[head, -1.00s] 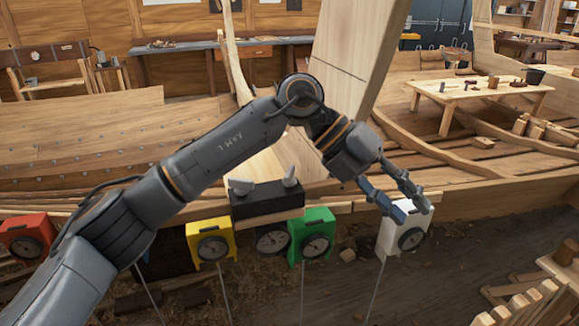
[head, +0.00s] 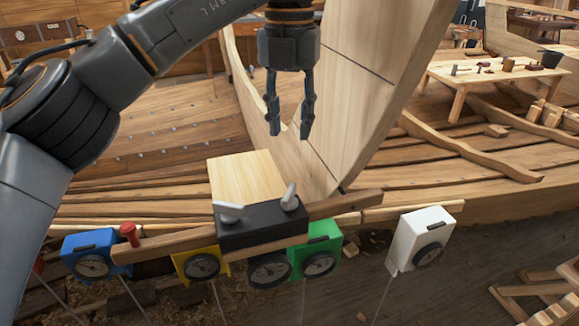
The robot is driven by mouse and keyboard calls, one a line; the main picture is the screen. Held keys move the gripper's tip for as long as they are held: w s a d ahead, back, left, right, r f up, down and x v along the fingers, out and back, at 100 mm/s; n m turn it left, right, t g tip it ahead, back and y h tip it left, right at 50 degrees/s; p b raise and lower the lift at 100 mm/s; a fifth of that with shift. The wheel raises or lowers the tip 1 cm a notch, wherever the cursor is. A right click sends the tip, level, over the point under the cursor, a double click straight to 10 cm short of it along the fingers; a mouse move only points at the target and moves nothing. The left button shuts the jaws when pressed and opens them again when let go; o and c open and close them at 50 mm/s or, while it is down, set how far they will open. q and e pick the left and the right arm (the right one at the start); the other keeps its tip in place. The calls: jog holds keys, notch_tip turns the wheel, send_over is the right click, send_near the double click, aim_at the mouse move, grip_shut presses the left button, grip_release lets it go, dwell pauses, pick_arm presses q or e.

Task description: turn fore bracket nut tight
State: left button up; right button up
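A black bracket block (head: 262,222) sits at the hull's edge in the head view, with a pale wooden board (head: 246,177) behind it. Two light grey wing-shaped nuts stand on it, a left nut (head: 230,212) and a right nut (head: 289,197). I cannot tell from the picture which one is the fore nut, or how tight either is. My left gripper (head: 290,133) is open and empty. It points down above and behind the bracket, in front of the tall plank, apart from both nuts. My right gripper is not in view.
A brown wooden bar (head: 165,246) with a red knob (head: 129,233) crosses at the bracket. Below hang dial boxes: blue (head: 92,256), yellow (head: 200,264), green (head: 318,251) and white (head: 421,240). A tall plank (head: 375,80) rises behind. A tool table (head: 495,75) stands at right.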

pick_arm(q)
send_over(289, 191)
notch_tip(289, 191, down, 7)
jog(key=shift+s+r, duration=0.15)
jog(key=shift+r, duration=0.05)
notch_tip(289, 191, down, 6)
jog(key=shift+f+p, duration=0.1)
jog(key=shift+p, duration=0.8)
jog(key=shift+w+f, duration=0.2)
jog(key=shift+f, duration=0.05)
grip_shut()
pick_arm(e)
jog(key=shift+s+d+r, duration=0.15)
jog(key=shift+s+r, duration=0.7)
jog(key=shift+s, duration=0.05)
